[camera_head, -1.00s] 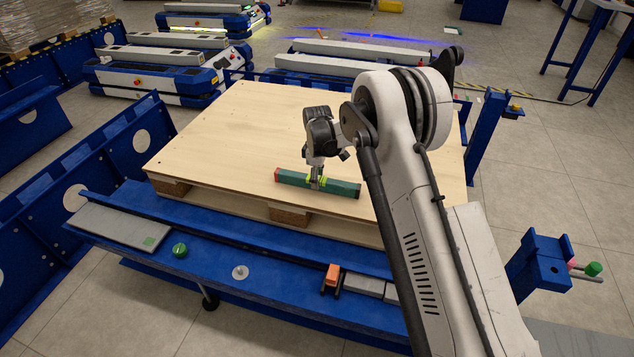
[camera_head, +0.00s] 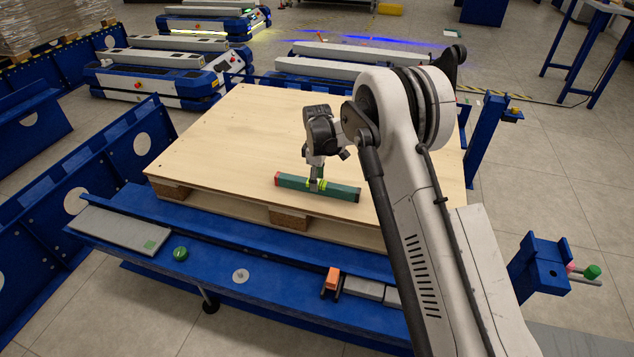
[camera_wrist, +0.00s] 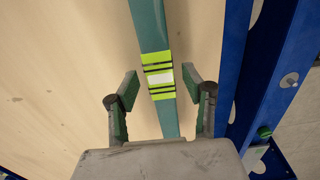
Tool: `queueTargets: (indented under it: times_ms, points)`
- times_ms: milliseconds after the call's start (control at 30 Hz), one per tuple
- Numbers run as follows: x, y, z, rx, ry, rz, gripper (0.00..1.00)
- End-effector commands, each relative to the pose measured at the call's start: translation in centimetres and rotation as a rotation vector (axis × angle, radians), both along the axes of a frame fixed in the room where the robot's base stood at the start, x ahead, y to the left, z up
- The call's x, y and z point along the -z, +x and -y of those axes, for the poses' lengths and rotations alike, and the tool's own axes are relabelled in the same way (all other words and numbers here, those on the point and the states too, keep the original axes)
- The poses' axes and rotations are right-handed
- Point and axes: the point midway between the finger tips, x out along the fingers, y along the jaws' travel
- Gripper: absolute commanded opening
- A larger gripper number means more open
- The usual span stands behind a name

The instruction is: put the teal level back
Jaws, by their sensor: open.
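The teal level (camera_head: 342,191) is a long bar with red ends and a yellow-green banded middle. It lies on the wooden pallet top (camera_head: 225,137) near its front edge. My gripper (camera_head: 316,185) points down at the level's middle in the head view. In the wrist view my gripper (camera_wrist: 160,85) is open, one finger on each side of the level (camera_wrist: 151,28), with gaps to both sides. The banded part lies between and just beyond the fingertips. I cannot tell the exact height of the fingertips over the pallet.
A blue shelf (camera_head: 215,257) runs along the pallet's front. It holds a grey plate (camera_head: 118,228), a green knob (camera_head: 180,254), a round metal disc (camera_head: 240,275), and an orange-topped piece (camera_head: 332,277) beside grey blocks (camera_head: 363,287). Most of the pallet top is clear.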

Motion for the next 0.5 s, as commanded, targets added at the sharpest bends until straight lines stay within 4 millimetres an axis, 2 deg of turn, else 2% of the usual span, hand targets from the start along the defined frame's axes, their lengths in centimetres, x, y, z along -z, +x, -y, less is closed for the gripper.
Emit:
queueTargets:
  times_ms: [33, 200, 400, 500]
  points:
    - [-1.3, 0.0, 0.0, 0.000, 0.000, 0.000, 0.45]
    - [-4.9, 0.0, 0.0, 0.000, 0.000, 0.000, 0.45]
    - [-8.4, 0.0, 0.1, 0.000, 0.000, 0.000, 0.45]
    - [-9.5, 0.0, 0.0, 0.000, 0.000, 0.000, 0.45]
